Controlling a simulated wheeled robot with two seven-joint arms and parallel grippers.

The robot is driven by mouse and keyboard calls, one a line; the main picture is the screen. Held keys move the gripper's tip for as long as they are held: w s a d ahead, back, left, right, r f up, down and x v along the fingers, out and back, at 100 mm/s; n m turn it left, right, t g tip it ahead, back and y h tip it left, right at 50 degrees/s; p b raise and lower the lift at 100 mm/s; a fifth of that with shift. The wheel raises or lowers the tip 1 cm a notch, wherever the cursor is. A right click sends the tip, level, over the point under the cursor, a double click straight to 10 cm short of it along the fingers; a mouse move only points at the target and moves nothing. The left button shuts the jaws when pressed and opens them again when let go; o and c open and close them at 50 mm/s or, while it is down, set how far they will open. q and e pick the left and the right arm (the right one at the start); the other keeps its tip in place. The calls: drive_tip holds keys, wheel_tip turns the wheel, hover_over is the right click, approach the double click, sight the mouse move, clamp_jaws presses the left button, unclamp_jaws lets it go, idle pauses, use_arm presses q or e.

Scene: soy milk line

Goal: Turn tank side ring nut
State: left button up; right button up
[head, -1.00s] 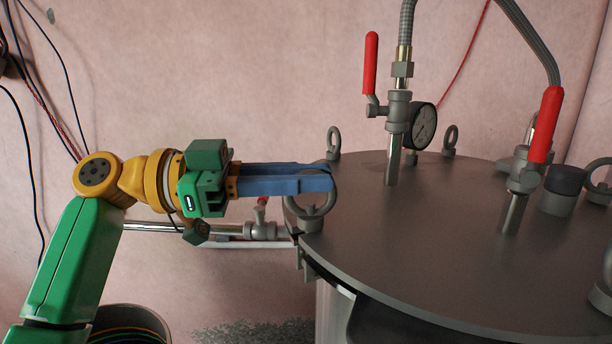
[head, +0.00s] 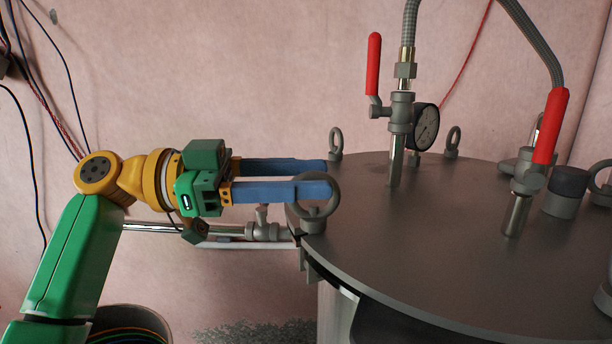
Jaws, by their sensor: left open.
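A grey ring nut (head: 309,214) stands upright at the left edge of the round tank lid (head: 430,235). My left gripper (head: 325,178) comes in from the left, with its two blue fingers level and spread apart. The near finger's tip overlaps the upper part of the ring in the picture. The far finger ends behind the ring, near the lid's edge. I cannot tell whether either finger touches the ring. My right gripper does not show.
Other ring nuts stand at the back of the lid (head: 336,142) (head: 453,141). Red-handled valves (head: 374,65) (head: 550,126), a pressure gauge (head: 426,127) and a hose (head: 533,40) rise from the lid. A pipe with a valve (head: 264,231) runs below my left gripper.

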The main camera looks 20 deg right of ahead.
use_arm(q)
drive_tip(key=v, duration=0.7)
drive_tip(key=w+a+f+n+t+y, duration=0.1)
drive_tip(key=a+f+n+t+y, duration=0.35)
drive_tip(key=f, duration=1.35)
drive_tip(key=w+d+f+n+t+y, duration=0.15)
drive_tip(key=f+n, duration=0.55)
drive_tip(key=f, duration=1.1)
drive_tip(key=s+a+f+n+t+y, duration=0.1)
drive_tip(key=s+a+f+n+y, duration=0.1)
drive_tip(key=s+a+f+y, duration=0.3)
drive_tip(key=s+a+f+n+y, duration=0.1)
drive_tip(key=s+a+f+n, duration=0.2)
drive_tip(key=f, duration=0.5)
drive_tip(key=s+a+f+n+t+y, duration=0.15)
drive_tip(key=s+a+n+y, duration=0.35)
drive_tip(key=s+a, duration=0.6)
drive_tip(key=s+d+f+g+b, duration=0.2)
drive_tip(key=s+f+b, duration=0.1)
drive_tip(key=f, duration=1.6)
drive_tip(key=s+a+f+m+g+b, duration=0.1)
drive_tip(key=s+a+f+b, duration=0.1)
drive_tip(key=s+f, duration=1)
wheel_tip(320, 180, down, 2)
drive_tip(key=shift+s+f+b, duration=0.2)
drive_tip(key=shift+s+b, duration=0.15)
drive_tip(key=shift+b, duration=0.3)
